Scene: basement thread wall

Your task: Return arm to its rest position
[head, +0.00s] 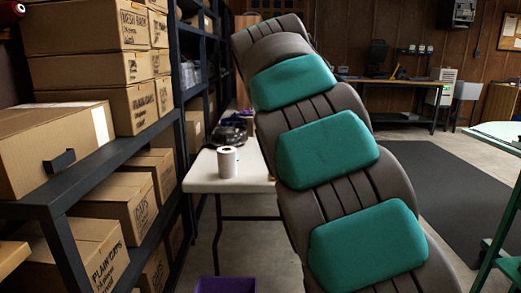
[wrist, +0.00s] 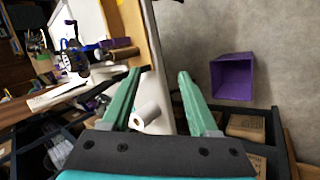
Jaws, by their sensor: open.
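My arm, grey-brown with teal pads, rises through the middle of the head view and leans to the left toward its top. My gripper (wrist: 160,72) shows in the wrist view as two green fingers spread apart, with nothing held between them. A white paper roll (wrist: 146,113) appears behind and below the gap between the fingers, apart from them as far as I can tell. In the head view the same roll (head: 228,162) stands upright on a white table (head: 200,180). My fingers cannot be made out in the head view.
A dark metal shelf (head: 115,157) with several cardboard boxes (head: 92,70) stands close on the left. A purple bin (head: 225,284) is on the floor, also in the wrist view (wrist: 232,76). A dark mat (head: 440,190) lies clear at right, beside a green-framed table (head: 490,245).

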